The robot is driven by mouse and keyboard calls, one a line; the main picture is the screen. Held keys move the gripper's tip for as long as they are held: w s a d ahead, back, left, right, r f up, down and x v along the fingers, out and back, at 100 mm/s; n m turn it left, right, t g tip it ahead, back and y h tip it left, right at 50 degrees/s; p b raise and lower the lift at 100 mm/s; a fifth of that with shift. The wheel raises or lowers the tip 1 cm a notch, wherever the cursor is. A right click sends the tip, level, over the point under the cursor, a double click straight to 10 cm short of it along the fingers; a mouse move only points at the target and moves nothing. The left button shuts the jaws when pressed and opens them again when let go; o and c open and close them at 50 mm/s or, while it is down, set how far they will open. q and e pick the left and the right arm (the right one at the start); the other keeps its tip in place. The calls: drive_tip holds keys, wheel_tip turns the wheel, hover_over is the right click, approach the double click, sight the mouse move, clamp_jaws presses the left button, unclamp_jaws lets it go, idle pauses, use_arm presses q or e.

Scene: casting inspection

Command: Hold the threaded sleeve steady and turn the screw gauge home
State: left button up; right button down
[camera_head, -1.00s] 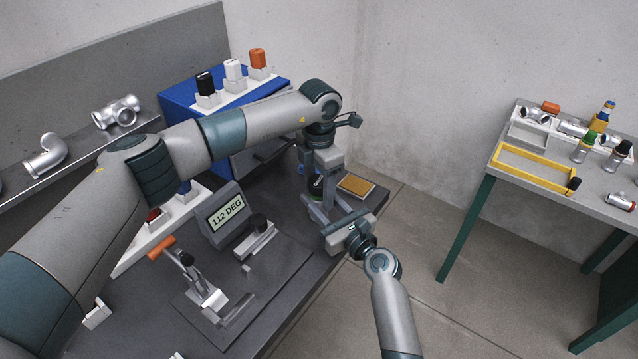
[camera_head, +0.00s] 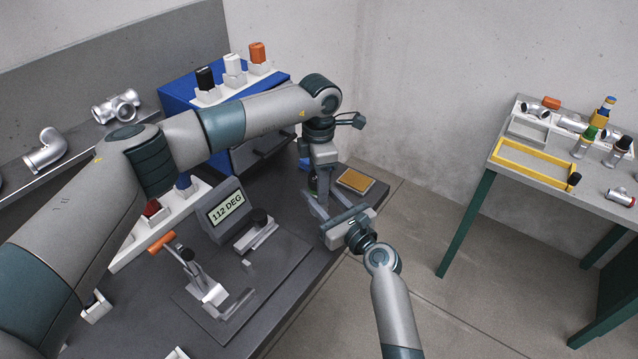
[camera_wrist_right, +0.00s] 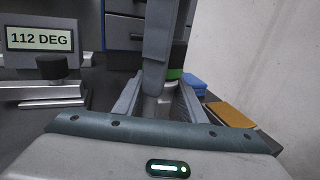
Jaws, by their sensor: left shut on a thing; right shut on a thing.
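The screw gauge (camera_head: 313,184), dark with a green band, stands at the far right end of the bench. My left gripper (camera_head: 317,186) comes down over it from above and is shut on it; its fingers cover much of it. In the right wrist view the gauge's green band (camera_wrist_right: 175,73) shows behind a left finger. Below it is a silver threaded sleeve (camera_wrist_right: 160,106), partly hidden. My right gripper (camera_head: 318,203) reaches in from the right, shut on the sleeve; its fingers (camera_wrist_right: 158,104) flank it. The thread between gauge and sleeve cannot be made out.
A display reading 112 DEG (camera_head: 226,207) and a toggle clamp (camera_head: 202,285) stand left on the bench. A brown pad in a tray (camera_head: 355,181) and a blue item (camera_wrist_right: 193,84) lie close by the grippers. A blue drawer cabinet (camera_head: 180,95) stands behind. A side table (camera_head: 480,160) is apart.

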use_arm(q)
drive_tip(key=o, duration=1.2)
drive_tip(key=shift+c, duration=0.2)
drive_tip(key=shift+r, duration=2.45)
drive_tip(key=shift+f, duration=0.1)
drive_tip(key=shift+c, duration=0.4)
drive_tip(key=shift+r+n, duration=1.7)
